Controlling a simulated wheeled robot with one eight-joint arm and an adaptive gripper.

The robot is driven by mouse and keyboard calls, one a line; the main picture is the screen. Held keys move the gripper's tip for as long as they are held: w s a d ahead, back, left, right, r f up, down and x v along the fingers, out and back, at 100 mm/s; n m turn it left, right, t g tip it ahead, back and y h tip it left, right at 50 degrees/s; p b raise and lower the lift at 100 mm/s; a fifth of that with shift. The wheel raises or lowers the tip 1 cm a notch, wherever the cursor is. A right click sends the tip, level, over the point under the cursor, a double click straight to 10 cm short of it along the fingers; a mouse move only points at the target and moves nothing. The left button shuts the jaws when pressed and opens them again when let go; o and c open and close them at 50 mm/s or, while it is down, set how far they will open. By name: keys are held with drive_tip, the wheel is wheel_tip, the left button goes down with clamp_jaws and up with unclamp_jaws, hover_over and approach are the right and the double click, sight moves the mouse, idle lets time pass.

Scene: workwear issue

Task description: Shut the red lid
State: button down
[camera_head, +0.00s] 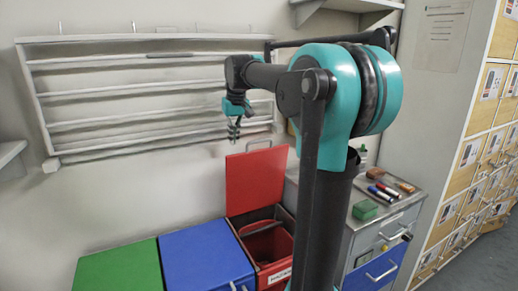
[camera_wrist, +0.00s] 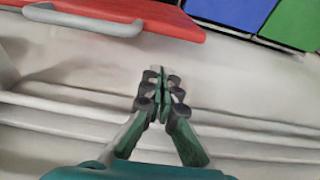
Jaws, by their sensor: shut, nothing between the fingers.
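The red lid (camera_head: 256,180) stands open, roughly upright, at the back of the red bin (camera_head: 281,272). In the wrist view the red lid (camera_wrist: 150,17) lies along the top left, with its grey handle (camera_wrist: 85,20) in front of it. My gripper (camera_head: 233,138) is above the lid's top edge, a little left of its middle in the head view. In the wrist view my gripper (camera_wrist: 162,72) has its fingers together, empty, apart from the lid. The bin's inside is partly visible; its right side is hidden behind my arm.
A blue lid (camera_head: 207,258) and a green lid (camera_head: 118,268) are shut to the left of the red bin. A wall rack (camera_head: 150,125) is behind my gripper. A grey cabinet (camera_head: 388,225) with pens and a green box stands on the right.

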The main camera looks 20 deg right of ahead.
sight(242, 160)
drive_tip(key=shift+f, duration=0.15)
drive_tip(key=shift+f, duration=2.6)
drive_tip(key=shift+s+d+f, duration=0.1)
drive_tip(key=shift+s+d, duration=0.15)
drive_tip(key=shift+s, duration=0.95)
drive_tip(key=shift+s+d+f, duration=0.1)
drive_tip(key=shift+s+d, duration=0.1)
drive_tip(key=shift+s, duration=0.95)
drive_tip(key=shift+s+d+f, duration=0.1)
drive_tip(key=shift+s+d, duration=0.15)
drive_tip(key=shift+s, duration=0.95)
wheel_tip(242, 160, up, 10)
drive_tip(key=shift+w, duration=0.1)
